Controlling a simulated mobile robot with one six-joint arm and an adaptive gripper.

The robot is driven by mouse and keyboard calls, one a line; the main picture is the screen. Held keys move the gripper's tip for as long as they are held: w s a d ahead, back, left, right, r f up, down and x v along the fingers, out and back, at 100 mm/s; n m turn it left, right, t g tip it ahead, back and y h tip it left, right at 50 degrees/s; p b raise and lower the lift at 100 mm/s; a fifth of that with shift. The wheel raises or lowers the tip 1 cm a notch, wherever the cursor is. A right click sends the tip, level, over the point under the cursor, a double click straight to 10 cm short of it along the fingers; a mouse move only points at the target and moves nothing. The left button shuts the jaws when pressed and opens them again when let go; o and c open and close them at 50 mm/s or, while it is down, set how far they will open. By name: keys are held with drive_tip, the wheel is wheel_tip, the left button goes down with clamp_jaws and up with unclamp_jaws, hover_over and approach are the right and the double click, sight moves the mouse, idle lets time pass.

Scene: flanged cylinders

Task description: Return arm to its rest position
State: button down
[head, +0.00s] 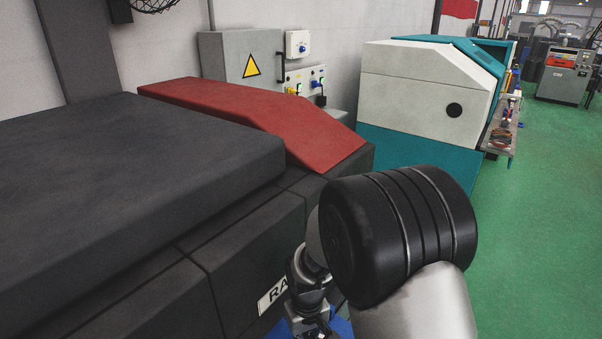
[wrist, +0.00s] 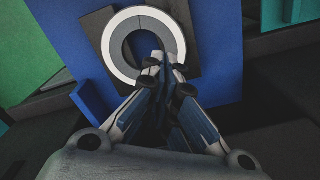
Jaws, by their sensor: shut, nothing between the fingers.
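My gripper (wrist: 163,64) is shut and empty in the wrist view, its fingertips together. The flange sits at a black block (wrist: 95,22) on a blue surface (wrist: 215,75). In the head view my arm, with its large black joint, reaches down at the lower middle. My gripper's fingertips cannot be made out there, and the flange is hidden.
A dark machine (head: 130,150) with a red sloping cover (head: 250,118) fills the left, close beside my arm. A white and teal machine (head: 425,85) stands behind. A bit of blue surface (head: 343,328) shows below my arm. Open green floor (head: 545,200) lies to the right.

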drive_tip(key=s+d+r+m+t, duration=0.15)
drive_tip(key=d+r, duration=0.25)
drive_tip(key=r, duration=0.7)
drive_tip(key=s+d+r+m+t, duration=0.1)
drive_tip(key=s+d+r, duration=0.3)
drive_tip(key=s+r, duration=0.3)
drive_tip(key=s+d+r+m+t, duration=0.1)
drive_tip(key=s+d+r+t, duration=0.1)
drive_tip(key=s+d+r, duration=0.2)
drive_tip(key=s+r, duration=0.3)
drive_tip(key=s, duration=0.4)
drive_tip(key=shift+s+d+r+m, duration=0.15)
drive_tip(key=shift+s+r+m, duration=0.05)
drive_tip(key=shift+s+m, duration=0.15)
drive_tip(key=shift+w, duration=0.15)
